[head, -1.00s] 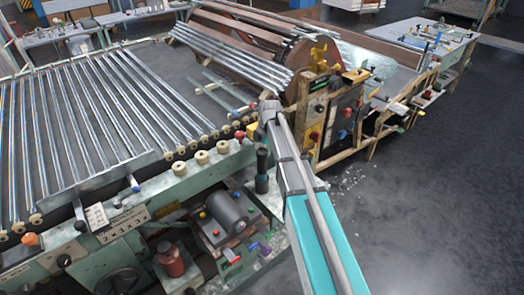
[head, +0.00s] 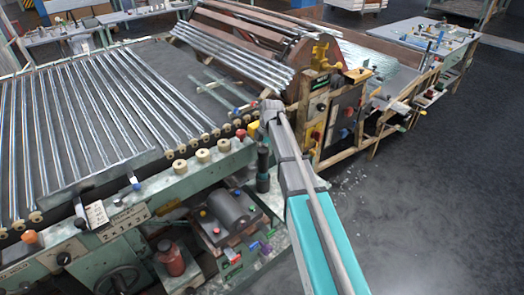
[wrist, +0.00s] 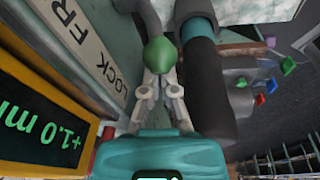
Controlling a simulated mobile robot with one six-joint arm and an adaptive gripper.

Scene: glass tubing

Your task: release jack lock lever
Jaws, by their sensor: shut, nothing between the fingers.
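The lever is a grey bent rod with a green rounded knob (wrist: 160,53), at the top middle of the wrist view. A white label (wrist: 85,45) reading "LOCK FR…", cut off by the frame edge, runs along the panel to its left. My gripper (wrist: 160,78) is shut and empty, its pale fingertips at the lower end of the knob. I cannot tell whether they touch it. In the head view my arm reaches up to the machine's front corner. I cannot make out the fingers or the green knob there.
A display with green digits (wrist: 40,128) sits left of my gripper in the wrist view. A thick dark cylinder (wrist: 207,85) stands close on the right. In the head view, glass tubes (head: 85,110) lie across the machine bed; open floor (head: 440,200) is on the right.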

